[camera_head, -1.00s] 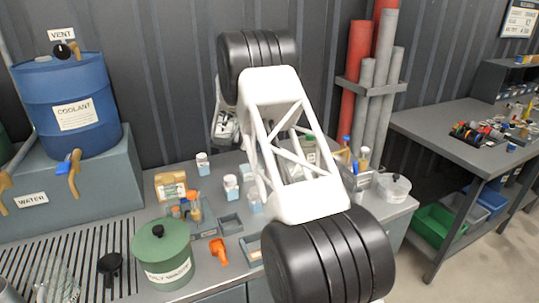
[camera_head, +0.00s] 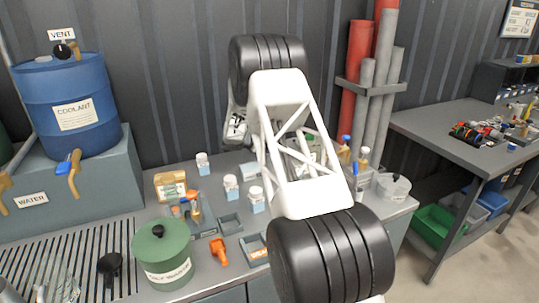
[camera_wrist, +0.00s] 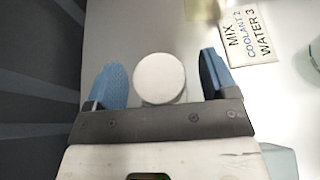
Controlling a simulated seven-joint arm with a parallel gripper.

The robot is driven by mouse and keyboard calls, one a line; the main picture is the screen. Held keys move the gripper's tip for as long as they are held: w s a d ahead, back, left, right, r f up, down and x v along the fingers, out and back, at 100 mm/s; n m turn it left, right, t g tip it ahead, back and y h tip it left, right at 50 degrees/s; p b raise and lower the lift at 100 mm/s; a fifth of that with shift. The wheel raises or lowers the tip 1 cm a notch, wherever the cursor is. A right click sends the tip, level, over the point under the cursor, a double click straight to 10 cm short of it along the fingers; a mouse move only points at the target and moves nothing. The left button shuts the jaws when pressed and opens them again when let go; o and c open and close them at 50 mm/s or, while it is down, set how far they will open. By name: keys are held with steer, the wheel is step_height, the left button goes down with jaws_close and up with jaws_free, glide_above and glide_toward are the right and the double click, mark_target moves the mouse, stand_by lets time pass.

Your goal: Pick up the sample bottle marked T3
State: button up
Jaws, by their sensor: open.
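Several small sample bottles with white caps and pale blue lower parts stand on the bench in the head view: one at the back (camera_head: 203,164), one in the middle (camera_head: 231,188) and one nearer my arm (camera_head: 256,199). Their marks are too small to read, so I cannot tell which is T3. In the wrist view, a round white cap (camera_wrist: 160,78) shows from above between the two blue fingers of my gripper (camera_wrist: 163,72). The fingers are open, with gaps on both sides of the cap. My arm hides the fingers in the head view.
A card reading MIX COOLANT 2 WATER 3 (camera_wrist: 249,38) lies to the right in the wrist view. A green pot (camera_head: 163,255), an orange tool (camera_head: 219,251), small grey trays (camera_head: 230,222) and a blue coolant drum (camera_head: 68,100) are to the left. Upright tubes (camera_head: 368,90) stand behind.

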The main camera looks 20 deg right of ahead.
steer(key=shift+c, duration=0.4)
steer(key=c, duration=1)
steer(key=shift+r, duration=5)
